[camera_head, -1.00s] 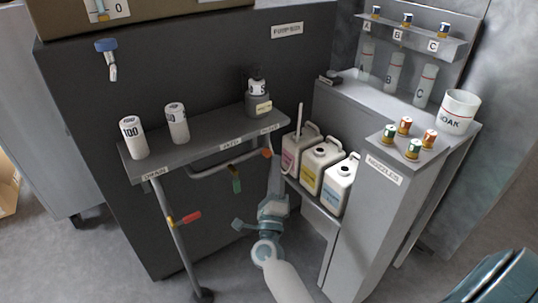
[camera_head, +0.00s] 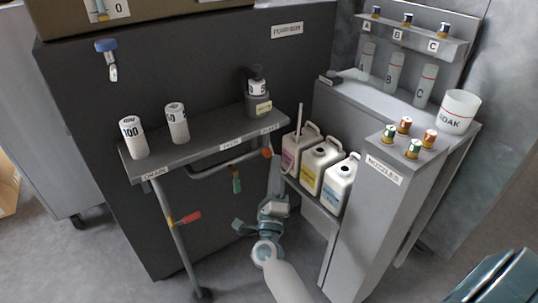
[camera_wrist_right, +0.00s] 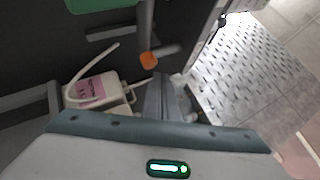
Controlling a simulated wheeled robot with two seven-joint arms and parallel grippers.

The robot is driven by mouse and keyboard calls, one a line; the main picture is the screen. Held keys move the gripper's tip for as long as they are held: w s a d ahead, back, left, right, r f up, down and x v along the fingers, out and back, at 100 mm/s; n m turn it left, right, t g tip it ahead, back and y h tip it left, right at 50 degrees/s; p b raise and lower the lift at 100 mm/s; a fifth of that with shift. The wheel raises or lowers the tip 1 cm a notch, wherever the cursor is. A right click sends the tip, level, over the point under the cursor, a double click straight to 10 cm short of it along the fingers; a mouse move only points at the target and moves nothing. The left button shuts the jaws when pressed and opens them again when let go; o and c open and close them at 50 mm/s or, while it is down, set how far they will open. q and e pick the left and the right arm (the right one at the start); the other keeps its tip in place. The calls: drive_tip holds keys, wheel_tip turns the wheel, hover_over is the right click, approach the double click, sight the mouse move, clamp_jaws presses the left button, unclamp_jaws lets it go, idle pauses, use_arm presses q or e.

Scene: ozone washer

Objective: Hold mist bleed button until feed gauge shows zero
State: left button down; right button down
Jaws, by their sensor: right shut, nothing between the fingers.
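My right gripper (camera_head: 276,176) reaches up from the bottom of the head view, beside the right end of the grey shelf. Its fingers are shut and empty. An orange knob (camera_head: 267,153) on a pipe end is just above and left of the fingertips. In the right wrist view, the orange knob (camera_wrist_right: 149,60) is just beyond the fingertips (camera_wrist_right: 163,80); I cannot tell whether they touch. No part is clearly readable as the mist bleed button. A panel marked 0 (camera_head: 112,10) is at the top left; I cannot tell whether it is the feed gauge. My left gripper is not visible.
White jugs (camera_head: 318,165) stand close right of my gripper. A green-handled valve (camera_head: 236,183) hangs left, and a red lever (camera_head: 189,217) is on the shelf leg. White cylinders (camera_head: 133,138) stand on the shelf (camera_head: 205,148). A grey pedestal (camera_head: 375,215) blocks the right.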

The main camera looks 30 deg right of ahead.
drive_tip(key=shift+w+a, duration=0.1)
drive_tip(key=shift+w, duration=0.85)
idle(1.0)
drive_tip(key=shift+s, duration=0.2)
idle(2.0)
drive_tip(key=shift+s, duration=0.7)
drive_tip(key=s, duration=0.1)
drive_tip(key=s+p, duration=0.1)
drive_tip(key=s, duration=0.3)
drive_tip(key=shift+d+p, duration=0.25)
drive_tip(key=shift+p, duration=0.15)
idle(0.5)
